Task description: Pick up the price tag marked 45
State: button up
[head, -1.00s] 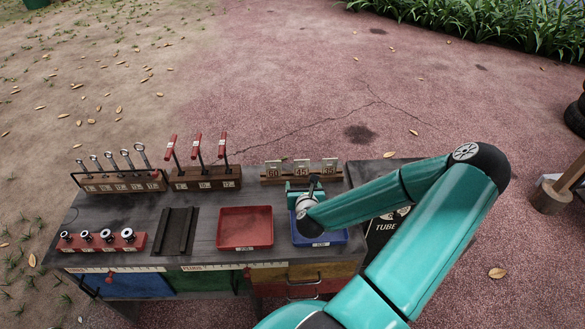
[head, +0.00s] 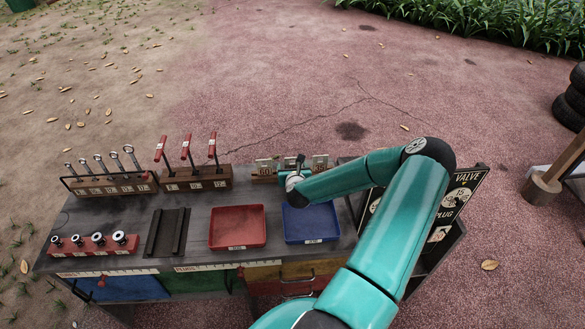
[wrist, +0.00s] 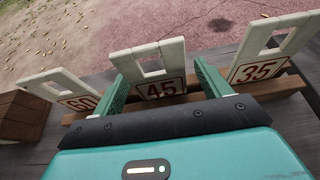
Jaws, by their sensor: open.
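The price tag marked 45 (wrist: 160,88) is a pale upright plate with a window cut in its upper part, standing in a wooden rack (wrist: 284,88). My gripper (wrist: 159,70) is open, with one green finger on each side of this tag. I cannot tell whether either finger touches it. In the head view my gripper (head: 294,178) is at the rack and partly hides the middle tag. The tag marked 60 (wrist: 80,102) stands on the left and the tag marked 35 (wrist: 257,70) on the right, close to the right finger.
On the cart top are a blue tray (head: 312,238), a red tray (head: 238,246), a dark grooved block (head: 166,232) and a rack of red-handled tools (head: 196,185). A wrench rack (head: 110,190) stands farther left. A sign board (head: 455,200) is at the right end.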

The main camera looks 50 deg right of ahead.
jog(key=shift+c, duration=0.3)
jog(key=c, duration=1)
jog(key=shift+r, duration=0.15)
